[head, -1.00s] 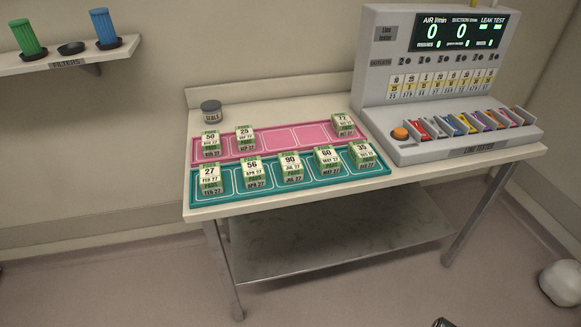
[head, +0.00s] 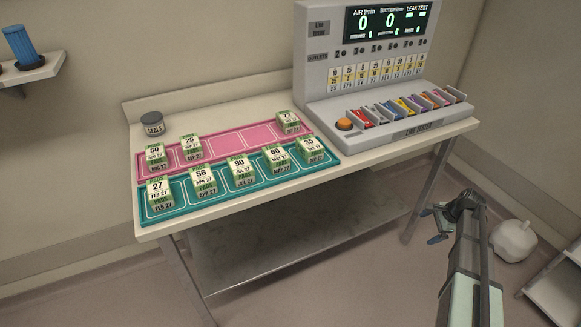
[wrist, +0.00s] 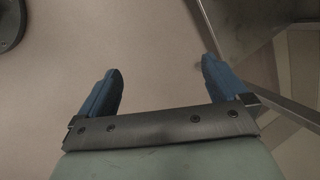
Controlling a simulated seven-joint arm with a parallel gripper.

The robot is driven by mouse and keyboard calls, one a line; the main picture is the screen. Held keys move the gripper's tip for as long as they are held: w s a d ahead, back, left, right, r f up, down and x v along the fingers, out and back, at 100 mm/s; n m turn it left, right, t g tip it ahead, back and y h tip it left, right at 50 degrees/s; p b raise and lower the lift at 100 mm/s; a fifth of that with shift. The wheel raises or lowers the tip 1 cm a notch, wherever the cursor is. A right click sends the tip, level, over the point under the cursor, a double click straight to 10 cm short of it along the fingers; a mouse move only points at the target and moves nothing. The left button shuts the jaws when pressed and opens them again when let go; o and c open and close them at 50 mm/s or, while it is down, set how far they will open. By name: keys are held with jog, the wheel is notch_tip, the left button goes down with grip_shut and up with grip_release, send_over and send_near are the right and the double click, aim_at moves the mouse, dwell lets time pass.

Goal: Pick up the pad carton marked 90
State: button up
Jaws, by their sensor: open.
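The pad carton marked 90 (head: 241,172) stands on the teal tray (head: 221,200), between the carton marked 56 (head: 201,180) and the carton marked 60 (head: 276,158). It is a small white and green box with its number facing the front. My gripper (head: 436,224) is to the right of the table's front edge, well apart from the carton. In the wrist view my gripper (wrist: 160,85) has its two blue fingers spread wide with nothing but floor between them. The carton is not in the wrist view.
The teal tray also holds cartons marked 27 (head: 159,192) and 35 (head: 310,148). The pink tray (head: 225,145) behind holds cartons 50, 25 and 72. A leak tester (head: 375,75) stands at the table's right. A dark jar (head: 152,124) stands back left.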

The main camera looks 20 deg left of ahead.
jog(key=w+a+r+m+t+y, duration=0.1)
jog(key=w+a+r, duration=0.1)
jog(key=w+r, duration=0.65)
jog(key=w+a+r+m+t, duration=0.15)
jog(key=w+r, duration=0.25)
jog(key=r, duration=0.9)
jog(key=a+r+n+g, duration=0.1)
jog(key=a+r, duration=1.1)
jog(key=a, duration=0.2)
notch_tip(320, 180, up, 7)
jog(key=n+g+h, duration=0.4)
jog(key=n+g, duration=0.1)
jog(key=n, duration=0.1)
send_over(240, 164)
jog(key=w+d, duration=0.2)
jog(key=shift+m+t, duration=0.25)
jog(key=f, duration=0.5)
jog(key=a+f, duration=0.1)
jog(key=f, duration=0.1)
jog(key=shift+s+f, duration=0.4)
jog(key=shift+s+a+f, duration=0.2)
jog(key=shift+f, duration=0.65)
jog(key=shift+s+a+f, duration=0.15)
jog(key=shift+f, duration=0.7)
jog(key=shift+s+a+f, duration=0.2)
jog(key=shift+f, duration=0.65)
